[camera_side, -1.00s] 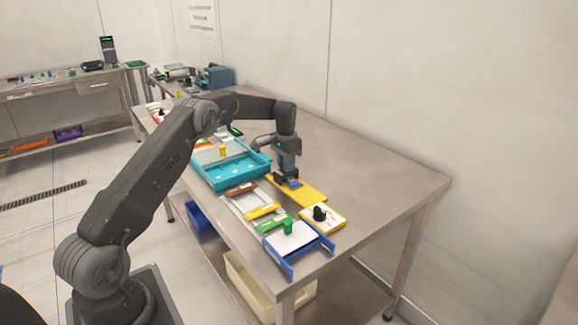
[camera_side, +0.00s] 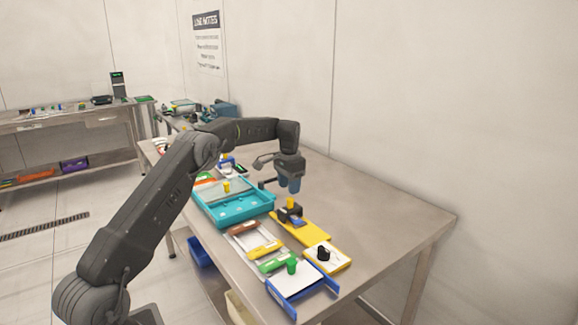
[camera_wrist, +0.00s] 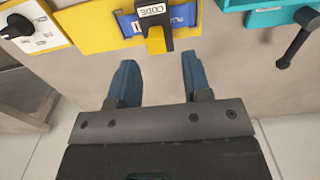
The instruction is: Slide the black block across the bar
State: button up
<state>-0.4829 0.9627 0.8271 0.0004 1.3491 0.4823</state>
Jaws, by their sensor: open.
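The black block (camera_side: 284,213) sits on the yellow board (camera_side: 310,233), with a yellow tab on its top. In the wrist view the black block (camera_wrist: 152,14) carries a white CODE label and lies across a blue bar (camera_wrist: 183,16), which shows on both sides of it. The bar lies on the yellow board (camera_wrist: 88,30). My gripper (camera_side: 289,188) has blue fingers pointing down and is raised above the block, apart from it. In the wrist view my gripper (camera_wrist: 158,68) is open and empty, its fingertips short of the yellow tab (camera_wrist: 156,40).
A turquoise tray (camera_side: 235,212) stands left of the board. In front are a yellow-edged plate with a black knob (camera_side: 323,254), a blue-edged white tray (camera_side: 300,278) and a frame with coloured bars (camera_side: 256,246). The table's right side (camera_side: 390,225) is clear.

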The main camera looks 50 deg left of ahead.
notch_tip(320, 180, up, 8)
dwell(0.6)
jog(key=s+d+r+t, duration=0.1)
jog(key=s+d+r, duration=0.5)
jog(key=d, duration=0.3)
jog(key=s+d+r+t, duration=0.2)
jog(key=s+d+r, duration=0.4)
jog(key=d+r, duration=0.15)
jog(key=s+d+f+t, duration=0.1)
jog(key=s+d+f, duration=0.2)
jog(key=s, duration=0.4)
jog(key=s+d+f, duration=0.3)
jog(key=s+d, duration=0.2)
jog(key=s, duration=0.3)
jog(key=s+d+f+t, duration=0.1)
jog(key=s+d+f, duration=0.2)
jog(key=s, duration=0.5)
jog(key=shift+d+t, duration=0.3)
jog(key=shift+d, duration=0.15)
